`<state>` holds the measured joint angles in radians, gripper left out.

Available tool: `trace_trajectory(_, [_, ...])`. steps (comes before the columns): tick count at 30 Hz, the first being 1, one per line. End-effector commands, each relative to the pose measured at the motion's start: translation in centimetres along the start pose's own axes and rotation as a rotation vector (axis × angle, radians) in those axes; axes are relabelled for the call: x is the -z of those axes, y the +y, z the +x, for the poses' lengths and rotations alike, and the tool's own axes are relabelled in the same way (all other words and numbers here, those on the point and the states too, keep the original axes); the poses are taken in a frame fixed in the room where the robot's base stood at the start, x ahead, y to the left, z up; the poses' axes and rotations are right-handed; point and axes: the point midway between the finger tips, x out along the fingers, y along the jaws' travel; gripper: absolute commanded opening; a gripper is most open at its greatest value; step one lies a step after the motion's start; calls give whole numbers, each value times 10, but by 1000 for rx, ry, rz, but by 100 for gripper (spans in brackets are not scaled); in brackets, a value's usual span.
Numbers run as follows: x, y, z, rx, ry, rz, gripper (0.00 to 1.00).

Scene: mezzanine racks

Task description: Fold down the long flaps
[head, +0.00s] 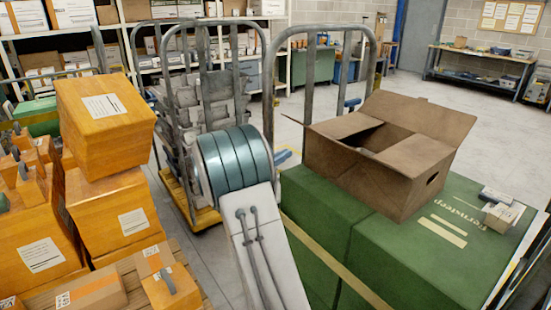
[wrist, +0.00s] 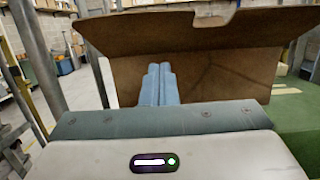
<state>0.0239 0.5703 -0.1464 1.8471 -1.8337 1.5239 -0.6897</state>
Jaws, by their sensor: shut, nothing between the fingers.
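The brown cardboard box (head: 350,172) stands open-topped on green cases. In the head view two flaps, at its left end (head: 337,124) and its right end (head: 403,154), lie folded inward with a dark gap between them. A long flap (head: 425,117) at the far side stands up and leans outward. The state of the near long flap is unclear from the head view. In the wrist view a wide flap (wrist: 165,32) juts out above a brown box wall (wrist: 220,75). My gripper (wrist: 159,68) has its blue fingers together and empty, in front of that wall and below the flap; contact is unclear.
Green cases (head: 400,255) bear the box, with small packages (head: 500,212) at right. A metal cart frame (head: 272,90) rises behind. Orange boxes (head: 105,120) are stacked at left. Open floor (head: 460,130) lies beyond the box.

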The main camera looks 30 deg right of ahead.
Motion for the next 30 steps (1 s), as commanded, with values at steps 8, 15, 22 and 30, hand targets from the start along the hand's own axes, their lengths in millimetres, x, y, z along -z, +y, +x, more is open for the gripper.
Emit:
trace_trajectory(8, [-8,-1,58,3,1,3,0])
trace_trajectory(15, [-26,0,75,1,2,2,0])
trace_trajectory(22, [-28,0,78,0,2,1,0])
trace_trajectory(30, [-29,0,77,-2,5,2,0])
